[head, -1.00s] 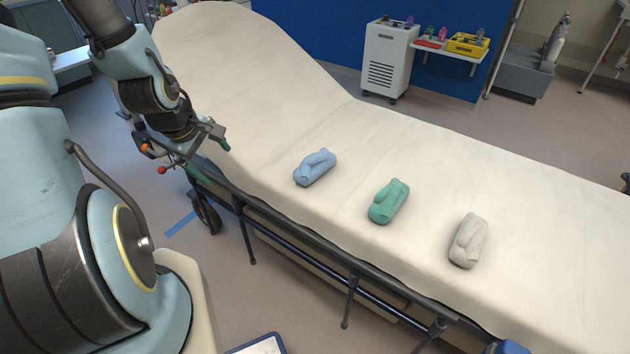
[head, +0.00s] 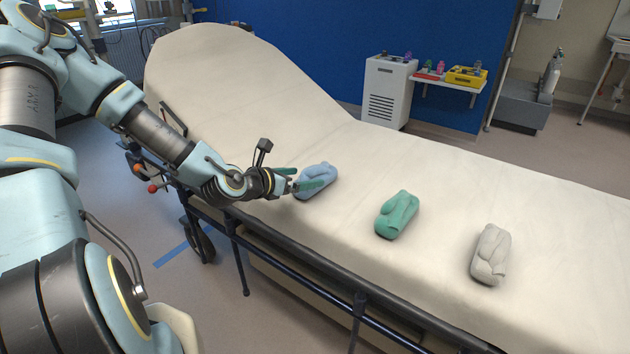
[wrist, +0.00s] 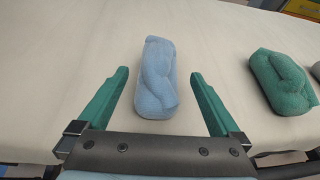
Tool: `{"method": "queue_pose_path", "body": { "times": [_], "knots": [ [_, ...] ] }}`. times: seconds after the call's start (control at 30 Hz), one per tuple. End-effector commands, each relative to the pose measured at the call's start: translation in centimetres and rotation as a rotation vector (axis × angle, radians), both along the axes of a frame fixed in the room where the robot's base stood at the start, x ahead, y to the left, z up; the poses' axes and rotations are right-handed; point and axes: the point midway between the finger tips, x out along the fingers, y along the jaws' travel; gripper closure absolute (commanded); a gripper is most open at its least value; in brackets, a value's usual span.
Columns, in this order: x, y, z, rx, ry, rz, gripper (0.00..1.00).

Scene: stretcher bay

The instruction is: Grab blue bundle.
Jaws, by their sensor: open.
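The blue bundle (head: 319,176) is a folded, rolled cloth lying on the cream stretcher mattress (head: 440,180). My gripper (head: 300,178) is low over the mattress at the bundle's near left side in the head view, and one green finger covers part of the bundle there. In the wrist view my gripper (wrist: 158,82) is open, with a green finger on each side of the blue bundle (wrist: 157,75). The bundle's near end lies between the fingers and its far end reaches beyond their tips. Gaps show on both sides, so neither finger touches it.
A green bundle (head: 397,214) lies to the right of the blue one, and a white bundle (head: 491,254) lies farther right. A dark side rail (head: 330,285) runs along the mattress's near edge. The raised backrest (head: 230,70) is at the left. The mattress beyond the bundles is bare.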

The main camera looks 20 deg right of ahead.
Motion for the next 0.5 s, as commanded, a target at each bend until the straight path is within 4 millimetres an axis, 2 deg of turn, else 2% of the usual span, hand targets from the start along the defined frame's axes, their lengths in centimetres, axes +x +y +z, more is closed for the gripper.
{"method": "queue_pose_path", "body": {
  "times": [0.23,0.5],
  "knots": [
    [0.7,-1.6,-0.6,0.002,-0.003,-0.002,0.0],
    [2.0,-4.7,-2.0,0.004,-0.001,-0.002,0.0]
  ]
}}
